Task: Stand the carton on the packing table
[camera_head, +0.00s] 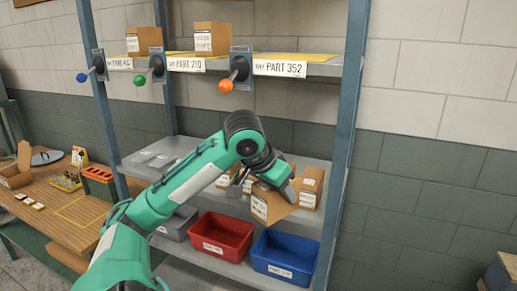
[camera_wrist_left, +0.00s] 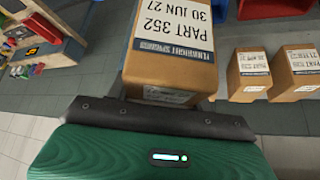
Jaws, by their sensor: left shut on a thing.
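My left gripper (camera_head: 265,184) is shut on a brown carton (camera_head: 272,206) at the right part of the middle shelf. The carton looks tilted in the head view; I cannot tell whether it touches the shelf. In the left wrist view the held carton (camera_wrist_left: 172,55) shows a white label reading PART 352, 30 JUN 27, upside down. My right gripper is not in view.
More cartons (camera_head: 309,190) stand close beside the held one. A red bin (camera_head: 220,238) and a blue bin (camera_head: 284,256) sit on the shelf below. A blue-grey rack post (camera_head: 342,150) is on the right.

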